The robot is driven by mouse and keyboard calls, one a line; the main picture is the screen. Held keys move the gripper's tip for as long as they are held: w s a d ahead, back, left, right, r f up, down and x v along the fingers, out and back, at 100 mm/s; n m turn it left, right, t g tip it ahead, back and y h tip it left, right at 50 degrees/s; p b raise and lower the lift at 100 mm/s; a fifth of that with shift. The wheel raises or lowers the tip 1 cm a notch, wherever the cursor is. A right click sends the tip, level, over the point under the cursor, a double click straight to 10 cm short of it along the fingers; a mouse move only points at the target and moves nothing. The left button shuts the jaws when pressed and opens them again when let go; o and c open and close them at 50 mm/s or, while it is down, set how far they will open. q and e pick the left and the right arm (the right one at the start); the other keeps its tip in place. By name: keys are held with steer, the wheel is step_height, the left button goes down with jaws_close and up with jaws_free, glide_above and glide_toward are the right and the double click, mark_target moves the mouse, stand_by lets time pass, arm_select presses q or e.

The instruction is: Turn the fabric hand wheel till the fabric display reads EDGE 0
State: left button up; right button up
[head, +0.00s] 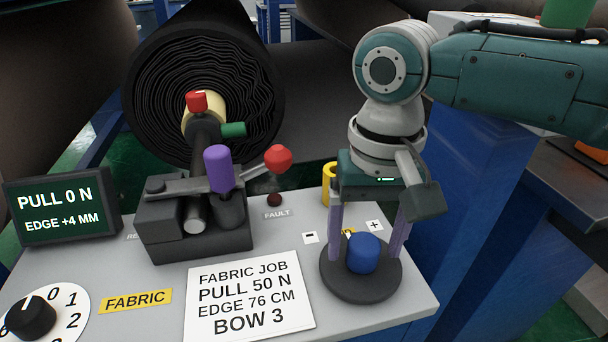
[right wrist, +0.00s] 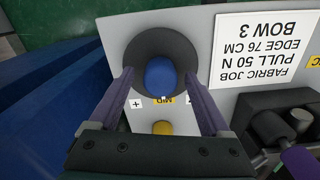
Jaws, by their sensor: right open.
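The fabric display (head: 62,207) at the left of the console reads PULL 0 N and EDGE +4 MM. The fabric hand wheel is a dark disc (head: 335,283) with a blue knob (head: 363,253) at the console's right front. My right gripper (head: 367,240) points down over the wheel, open, one finger on each side of the blue knob. In the right wrist view, the blue knob (right wrist: 160,76) lies between the two purple fingers (right wrist: 162,92), with gaps showing on both sides. Contact with the disc cannot be told. My left gripper is not in view.
A job card (head: 248,297) lies left of the wheel. A black lever block (head: 195,235) with purple (head: 217,168) and red knobs (head: 278,158) stands behind it. A numbered dial (head: 32,316) is at front left. A large dark roll (head: 205,80) is behind the console.

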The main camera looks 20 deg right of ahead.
steer(key=shift+f, duration=0.4)
jaws_close()
stand_by(0.4)
